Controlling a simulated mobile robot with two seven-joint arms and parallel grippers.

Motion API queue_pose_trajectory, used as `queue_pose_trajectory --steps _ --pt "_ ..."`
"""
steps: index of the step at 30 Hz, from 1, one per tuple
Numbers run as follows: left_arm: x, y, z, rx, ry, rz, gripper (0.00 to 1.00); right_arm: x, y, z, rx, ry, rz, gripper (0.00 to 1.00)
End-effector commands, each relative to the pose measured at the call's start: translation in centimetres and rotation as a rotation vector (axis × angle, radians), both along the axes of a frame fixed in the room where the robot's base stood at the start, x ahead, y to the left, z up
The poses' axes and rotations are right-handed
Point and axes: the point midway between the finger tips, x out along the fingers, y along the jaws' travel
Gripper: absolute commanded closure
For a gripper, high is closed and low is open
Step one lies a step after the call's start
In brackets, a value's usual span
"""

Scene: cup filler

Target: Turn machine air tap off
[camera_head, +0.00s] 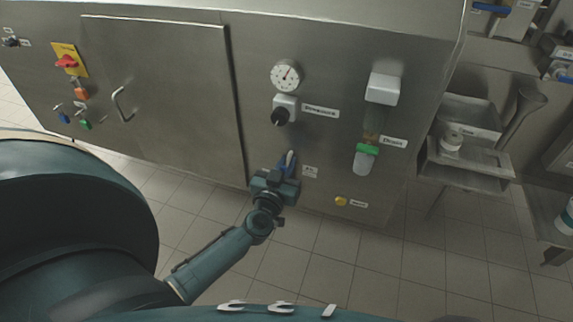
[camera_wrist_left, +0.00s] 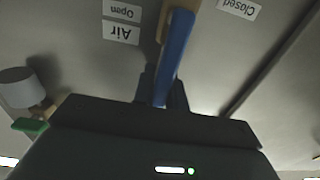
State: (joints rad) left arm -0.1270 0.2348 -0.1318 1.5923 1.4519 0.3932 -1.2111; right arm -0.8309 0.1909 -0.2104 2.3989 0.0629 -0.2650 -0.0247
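The air tap's blue lever (camera_head: 283,163) is low on the front of the steel machine. In the left wrist view the lever (camera_wrist_left: 176,50) runs down from a brass-coloured part between my fingers. My left gripper (camera_head: 280,176) is at the lever, and its dark fingers (camera_wrist_left: 163,92) sit close against both sides of it. Contact is partly hidden by the gripper body. Upside-down labels "Air" (camera_wrist_left: 121,33) and "Open" (camera_wrist_left: 122,11) are left of the lever, and "Closed" (camera_wrist_left: 239,8) is to its right. My right gripper is not in view.
Above the tap are a dial gauge (camera_head: 286,75) and a black pressure knob (camera_head: 281,116). Tiled floor (camera_head: 330,260) is clear below. Metal trays (camera_head: 468,165) stand at right.

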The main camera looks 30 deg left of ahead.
Motion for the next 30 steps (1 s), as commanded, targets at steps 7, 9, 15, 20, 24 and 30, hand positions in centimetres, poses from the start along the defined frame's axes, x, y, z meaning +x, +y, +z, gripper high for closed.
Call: queue_pose_trajectory --steps 7,9,15,20,24,30 --pt "0.0 0.0 0.0 0.000 0.000 0.000 1.00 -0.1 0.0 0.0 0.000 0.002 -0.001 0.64" --pt "0.0 0.0 0.0 0.000 0.000 0.000 1.00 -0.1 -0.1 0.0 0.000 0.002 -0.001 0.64" --pt "0.0 0.0 0.0 0.000 0.000 0.000 1.00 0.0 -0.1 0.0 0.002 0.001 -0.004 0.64" --pt "-0.1 0.1 0.0 -0.012 -0.003 0.001 1.00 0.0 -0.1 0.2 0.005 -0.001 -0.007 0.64" --pt "-0.1 0.4 0.0 -0.053 -0.012 0.001 1.00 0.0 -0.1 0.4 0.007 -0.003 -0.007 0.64" --pt "-0.3 1.1 -0.1 -0.171 -0.039 0.001 1.00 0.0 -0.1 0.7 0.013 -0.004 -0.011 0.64"
